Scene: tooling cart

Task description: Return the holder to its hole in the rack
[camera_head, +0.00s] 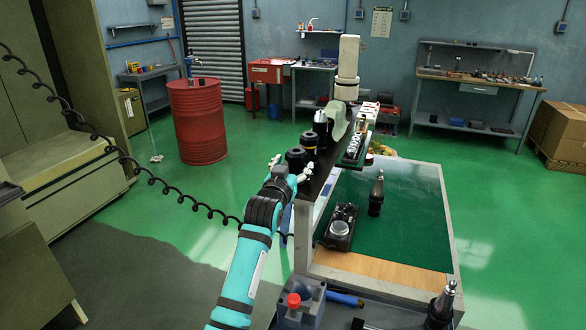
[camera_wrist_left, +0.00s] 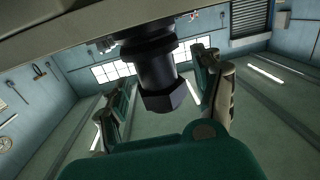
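The rack (camera_head: 318,185) is a dark narrow shelf with black holders on it, one (camera_head: 296,157) at the near end. My left gripper (camera_head: 288,170) is at the rack's near left edge, close to that holder. In the left wrist view, a black holder (camera_wrist_left: 160,78) with a faceted lower end hangs below a flat board's edge (camera_wrist_left: 60,27). It lies between the spread fingers of my left gripper (camera_wrist_left: 168,100), with gaps showing on both sides. The holder's upper part is hidden. I cannot tell whether it is fully seated in a hole. My right gripper is out of view.
Another metal tool (camera_head: 441,303) and a red-knobbed fixture (camera_head: 298,305) are in front. A red drum (camera_head: 199,120) stands left.

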